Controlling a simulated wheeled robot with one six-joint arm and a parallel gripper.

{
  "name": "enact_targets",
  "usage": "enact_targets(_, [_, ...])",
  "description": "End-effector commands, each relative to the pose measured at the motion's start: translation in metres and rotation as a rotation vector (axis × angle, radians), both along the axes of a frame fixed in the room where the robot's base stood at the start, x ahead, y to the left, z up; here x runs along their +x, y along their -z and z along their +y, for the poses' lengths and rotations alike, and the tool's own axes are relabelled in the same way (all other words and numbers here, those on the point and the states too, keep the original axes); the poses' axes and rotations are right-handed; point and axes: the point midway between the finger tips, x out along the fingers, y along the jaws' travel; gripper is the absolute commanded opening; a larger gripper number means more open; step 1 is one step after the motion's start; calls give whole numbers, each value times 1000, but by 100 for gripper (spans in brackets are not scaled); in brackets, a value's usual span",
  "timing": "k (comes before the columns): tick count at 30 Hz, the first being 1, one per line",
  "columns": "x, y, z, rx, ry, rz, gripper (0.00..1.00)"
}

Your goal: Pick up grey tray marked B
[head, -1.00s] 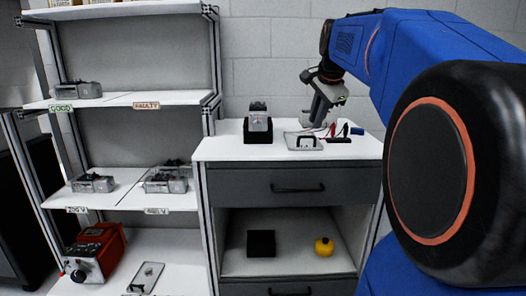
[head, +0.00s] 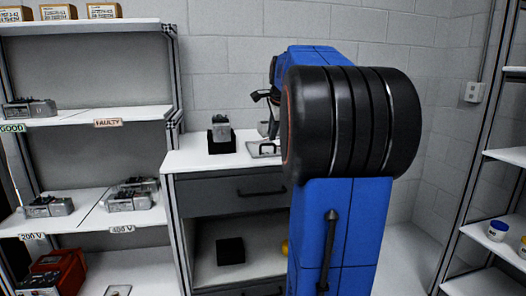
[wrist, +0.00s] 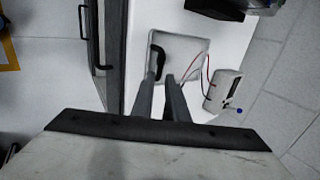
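A flat grey tray (head: 255,154) with a black handle lies on the white cabinet top (head: 190,159), partly hidden by my arm in the head view. It also shows in the wrist view (wrist: 191,49), its handle near the left finger. I cannot read a letter B on it. A similar grey plate (head: 118,291) lies on the lowest shelf at left, cut off by the frame. My gripper (wrist: 160,79) has its two fingers a little apart, pointing at the tray's near edge, with nothing visibly between them. In the head view my arm mostly hides it.
A grey meter (wrist: 222,90) with red and black leads lies right of the tray. A grey device sits in a black stand (head: 221,144) left of the tray. Shelves at left hold several grey units; a red box (head: 60,268) stands low. Another rack stands at right.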

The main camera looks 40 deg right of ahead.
Motion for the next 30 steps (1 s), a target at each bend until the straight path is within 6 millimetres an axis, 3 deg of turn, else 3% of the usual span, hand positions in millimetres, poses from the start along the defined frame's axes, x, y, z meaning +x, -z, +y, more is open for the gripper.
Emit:
enact_targets(4, [9,17,-5,1,0,2,14])
enact_targets(14, [18,31,-9,0,-1,1,14])
enact_targets(22, [35,61,-17,1,-1,1,14])
enact_targets(30, [39,66,-19,-1,-1,-1,14])
